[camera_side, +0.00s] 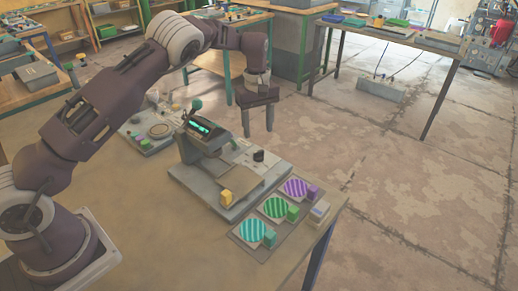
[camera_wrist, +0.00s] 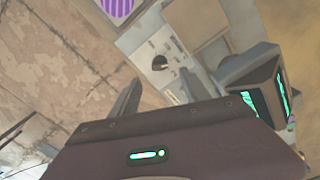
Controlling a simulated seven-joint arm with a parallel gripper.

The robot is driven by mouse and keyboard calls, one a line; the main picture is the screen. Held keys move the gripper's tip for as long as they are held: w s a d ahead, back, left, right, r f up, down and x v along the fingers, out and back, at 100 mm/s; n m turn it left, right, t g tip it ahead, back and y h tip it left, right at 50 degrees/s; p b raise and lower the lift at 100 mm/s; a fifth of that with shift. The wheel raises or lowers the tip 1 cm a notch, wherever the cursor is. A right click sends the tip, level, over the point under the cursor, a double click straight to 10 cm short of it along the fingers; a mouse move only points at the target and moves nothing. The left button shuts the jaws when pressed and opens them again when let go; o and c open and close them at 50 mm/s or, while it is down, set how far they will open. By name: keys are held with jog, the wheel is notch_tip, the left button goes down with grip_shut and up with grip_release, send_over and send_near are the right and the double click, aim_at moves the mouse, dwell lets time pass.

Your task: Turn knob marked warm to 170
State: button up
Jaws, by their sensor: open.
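The press (camera_side: 232,180) is a grey machine on the table, with a lit green display (camera_side: 200,127) and a lever with a green ball (camera_side: 195,104). A small black knob (camera_side: 258,155) sits on its base at the right. In the wrist view the knob (camera_wrist: 160,62) stands on a pale panel (camera_wrist: 150,48) with small marks too blurred to read. My gripper (camera_side: 258,130) is open and empty, pointing down, above and apart from the knob. In the wrist view its fingers (camera_wrist: 156,68) appear on either side of the knob. The knob's setting cannot be read.
A tray of teal (camera_side: 252,231), green (camera_side: 275,206) and purple (camera_side: 296,187) striped discs with coloured blocks lies at the table's front right. A yellow block (camera_side: 226,197) is on the press base. Another device (camera_side: 150,130) stands left of the press. The table's front left is bare.

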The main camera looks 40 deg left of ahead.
aim_at(259, 152)
jog(key=f, duration=0.8)
jog(key=shift+w+f, duration=0.2)
jog(key=shift+f, duration=0.2)
grip_shut()
